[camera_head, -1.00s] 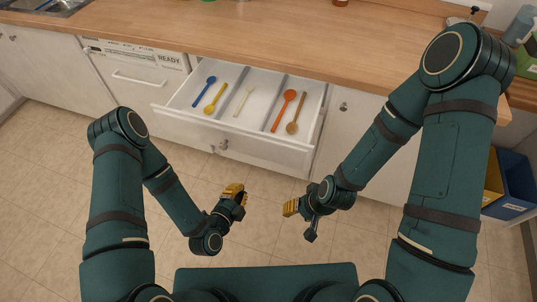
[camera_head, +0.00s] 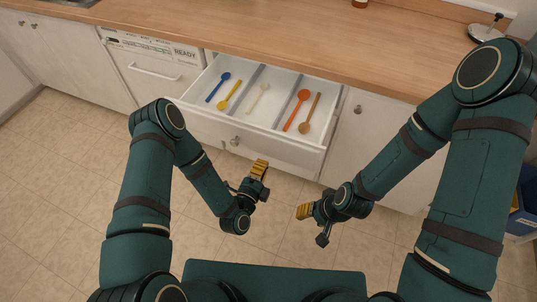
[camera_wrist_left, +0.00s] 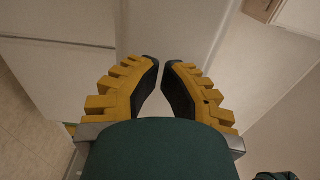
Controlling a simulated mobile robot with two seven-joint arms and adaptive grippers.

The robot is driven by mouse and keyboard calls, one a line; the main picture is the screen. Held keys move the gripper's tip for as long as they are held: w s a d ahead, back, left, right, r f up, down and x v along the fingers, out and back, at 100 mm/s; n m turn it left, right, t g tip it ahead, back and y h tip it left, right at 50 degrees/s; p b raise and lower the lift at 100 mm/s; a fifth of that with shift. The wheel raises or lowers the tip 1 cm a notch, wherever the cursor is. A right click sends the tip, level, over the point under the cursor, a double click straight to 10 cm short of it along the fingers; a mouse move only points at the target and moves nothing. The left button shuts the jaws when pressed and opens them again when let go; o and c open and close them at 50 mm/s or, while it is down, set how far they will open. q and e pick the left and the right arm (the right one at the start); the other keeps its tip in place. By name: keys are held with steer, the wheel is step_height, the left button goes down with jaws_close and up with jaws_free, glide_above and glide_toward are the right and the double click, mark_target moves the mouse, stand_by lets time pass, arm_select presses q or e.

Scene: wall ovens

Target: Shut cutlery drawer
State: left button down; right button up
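The cutlery drawer (camera_head: 226,127) is pulled out from the cabinet under the worktop, with a small round knob (camera_head: 235,142) on its white front. Blue, yellow, white, orange and brown spoons lie inside it, between dividers. My left gripper (camera_head: 260,169) is in front of the drawer, below and right of the knob, close to the front in the picture; I cannot tell whether they touch. In the left wrist view its yellow fingers (camera_wrist_left: 163,66) have a small gap between the tips and nothing held. My right gripper (camera_head: 305,211) is lower right, away from the drawer; its finger opening is unclear.
The wooden worktop (camera_head: 300,60) runs above the drawer. A white dishwasher (camera_head: 150,70) is left of it, and a white cabinet door (camera_head: 375,130) is right. Bins (camera_head: 520,205) stand at the right edge. The tiled floor (camera_head: 60,190) at left is clear.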

mark_target(271, 150)
arm_select(q)
steer(key=shift+b+x, duration=0.3)
steer(key=shift+x, duration=2.4)
arm_select(e)
steer(key=shift+w+f, duration=0.1)
steer(key=shift+f, duration=0.25)
arm_select(q)
steer(key=shift+w, duration=0.1)
